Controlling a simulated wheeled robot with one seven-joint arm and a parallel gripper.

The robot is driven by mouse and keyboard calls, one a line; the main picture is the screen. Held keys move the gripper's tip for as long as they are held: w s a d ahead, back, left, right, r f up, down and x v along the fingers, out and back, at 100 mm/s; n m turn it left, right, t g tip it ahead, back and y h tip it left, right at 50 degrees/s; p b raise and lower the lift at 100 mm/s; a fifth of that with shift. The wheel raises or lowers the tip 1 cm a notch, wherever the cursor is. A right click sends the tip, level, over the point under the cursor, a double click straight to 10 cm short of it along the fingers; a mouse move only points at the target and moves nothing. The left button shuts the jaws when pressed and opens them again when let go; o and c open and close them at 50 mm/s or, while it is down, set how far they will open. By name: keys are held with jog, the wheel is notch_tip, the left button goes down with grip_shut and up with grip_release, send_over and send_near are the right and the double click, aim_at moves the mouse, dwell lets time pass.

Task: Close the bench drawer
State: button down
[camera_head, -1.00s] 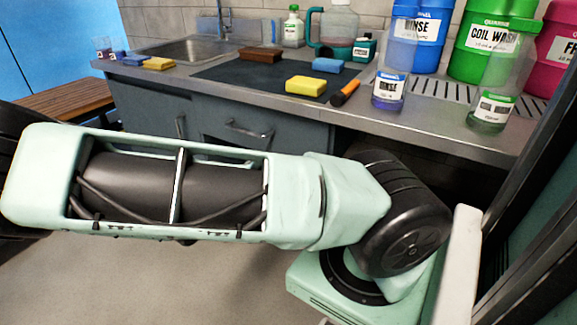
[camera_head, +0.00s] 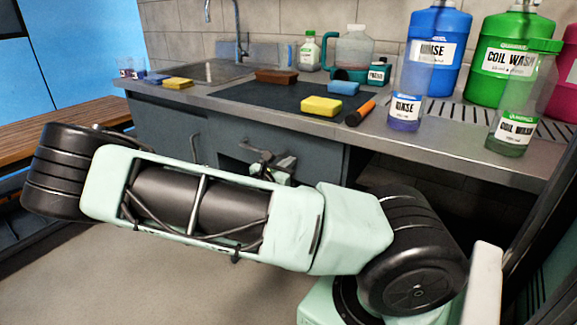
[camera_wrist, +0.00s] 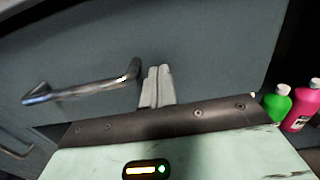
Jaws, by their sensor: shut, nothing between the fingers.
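The bench drawer (camera_head: 318,154) has a dark grey front with a metal bar handle and sits under the worktop, partly hidden behind my arm in the head view. In the wrist view its front (camera_wrist: 205,50) fills most of the picture, with the handle (camera_wrist: 85,90) on the left. My gripper (camera_wrist: 156,72) is shut and empty, its fingertips pointing at the drawer front just right of the handle. I cannot tell whether they touch it. In the head view my gripper (camera_head: 283,165) shows small beside the handle. How far the drawer stands open is unclear.
On the worktop are a yellow sponge (camera_head: 321,106), an orange-handled brush (camera_head: 361,112), a rinse bottle (camera_head: 406,100) and a coil wash bottle (camera_head: 515,115). A wooden bench (camera_head: 45,147) stands at the left. Grey floor (camera_head: 120,275) is open in front.

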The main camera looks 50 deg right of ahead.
jog(key=shift+d, duration=0.25)
